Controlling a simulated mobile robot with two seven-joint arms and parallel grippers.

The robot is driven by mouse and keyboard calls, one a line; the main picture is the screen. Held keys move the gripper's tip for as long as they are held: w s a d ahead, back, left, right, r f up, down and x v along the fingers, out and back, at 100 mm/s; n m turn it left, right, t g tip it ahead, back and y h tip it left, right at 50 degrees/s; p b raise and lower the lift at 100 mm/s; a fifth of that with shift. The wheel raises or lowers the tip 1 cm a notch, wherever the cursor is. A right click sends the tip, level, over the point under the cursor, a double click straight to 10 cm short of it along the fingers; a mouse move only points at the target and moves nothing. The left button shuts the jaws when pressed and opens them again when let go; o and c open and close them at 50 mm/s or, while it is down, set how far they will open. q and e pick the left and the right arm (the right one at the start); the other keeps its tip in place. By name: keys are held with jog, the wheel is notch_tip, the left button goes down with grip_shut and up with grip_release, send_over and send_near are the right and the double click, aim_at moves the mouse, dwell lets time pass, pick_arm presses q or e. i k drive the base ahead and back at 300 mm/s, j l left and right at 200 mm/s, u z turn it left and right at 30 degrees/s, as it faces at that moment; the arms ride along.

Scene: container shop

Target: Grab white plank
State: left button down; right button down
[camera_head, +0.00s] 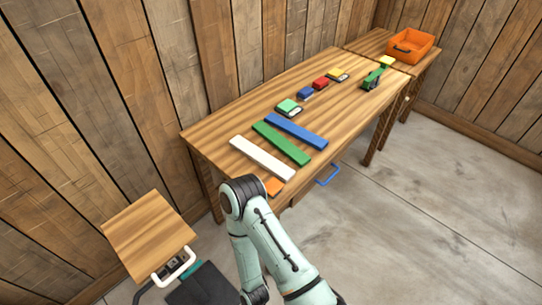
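The white plank (262,157) lies flat on the near left part of the wooden workbench (215,132). It is the leftmost of three parallel planks, next to the green plank (281,143), with the blue plank (296,131) beyond that. The white plank looks fully uncovered. One of my pale green arms rises from the bottom, its dark joint just short of the bench's near corner. No gripper fingers show, and nothing touches the plank.
An orange piece (274,186) lies by the white plank's near end. Several small coloured items stand farther along the bench, with a green tool (373,79) at right. An orange crate (411,45) stands on the far table. A wooden stool (148,232) is at lower left; the right floor is clear.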

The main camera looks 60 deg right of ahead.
aim_at(276, 167)
jog(key=z, duration=1.9)
jog(key=l+u, duration=0.5)
jog(key=k+l+u, duration=0.1)
jog(key=l+u, duration=0.15)
jog(key=u, duration=0.25)
